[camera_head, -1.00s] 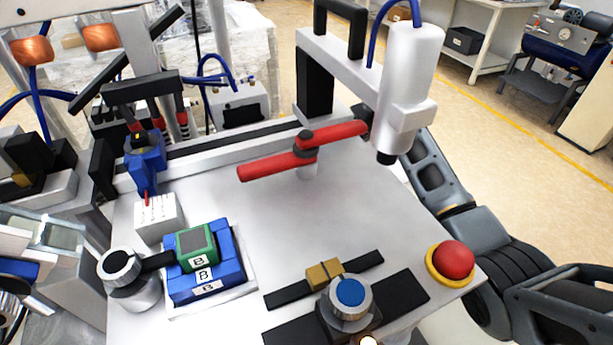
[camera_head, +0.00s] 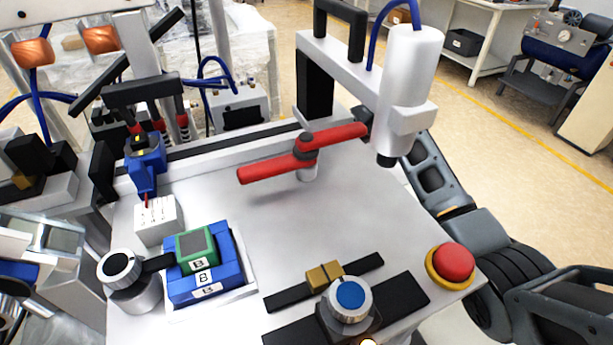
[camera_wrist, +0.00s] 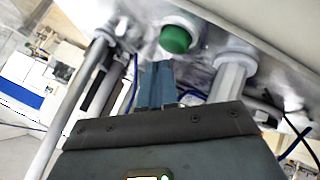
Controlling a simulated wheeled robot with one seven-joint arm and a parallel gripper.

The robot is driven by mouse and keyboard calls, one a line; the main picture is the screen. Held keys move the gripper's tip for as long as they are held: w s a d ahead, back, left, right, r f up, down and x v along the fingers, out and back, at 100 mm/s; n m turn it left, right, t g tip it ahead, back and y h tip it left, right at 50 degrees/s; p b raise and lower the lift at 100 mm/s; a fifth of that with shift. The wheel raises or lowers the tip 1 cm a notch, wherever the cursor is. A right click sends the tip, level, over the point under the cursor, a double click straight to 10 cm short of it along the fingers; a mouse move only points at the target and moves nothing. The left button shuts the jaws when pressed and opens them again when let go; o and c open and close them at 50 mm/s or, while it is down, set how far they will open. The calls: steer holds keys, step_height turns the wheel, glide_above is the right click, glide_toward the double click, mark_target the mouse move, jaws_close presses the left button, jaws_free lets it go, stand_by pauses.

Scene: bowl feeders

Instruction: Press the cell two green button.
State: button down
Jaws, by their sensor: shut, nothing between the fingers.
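A round green button (camera_wrist: 175,39) in a white collar shows at the top middle of the wrist view, on the underside or front face of a pale panel. My gripper (camera_wrist: 158,68) is shut and empty, its fingertips pointing up toward the button and appearing just below it. A small gap seems to show between tips and button; I cannot tell the exact distance. In the head view the green button is not visible, and my gripper is hidden beyond the lower right of the table.
A white post (camera_wrist: 230,80) stands right of the fingers, close to them. A grey pole (camera_wrist: 75,105) runs on the left. In the head view, a red mushroom button (camera_head: 455,262) and a blue-topped knob (camera_head: 350,294) sit on the table (camera_head: 375,225). My arm is at its right edge.

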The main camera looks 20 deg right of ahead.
steer(key=shift+f, duration=0.2)
stand_by(0.6)
steer(key=shift+f+b, duration=0.3)
steer(key=shift+b, duration=0.3)
steer(key=shift+f+b, duration=0.45)
steer(key=shift+b, duration=0.05)
stand_by(0.6)
steer(key=shift+r, duration=0.1)
steer(key=shift+r+p, duration=0.4)
steer(key=shift+r, duration=0.45)
steer(key=shift+r+p, duration=1.25)
steer(key=shift+r, duration=1.25)
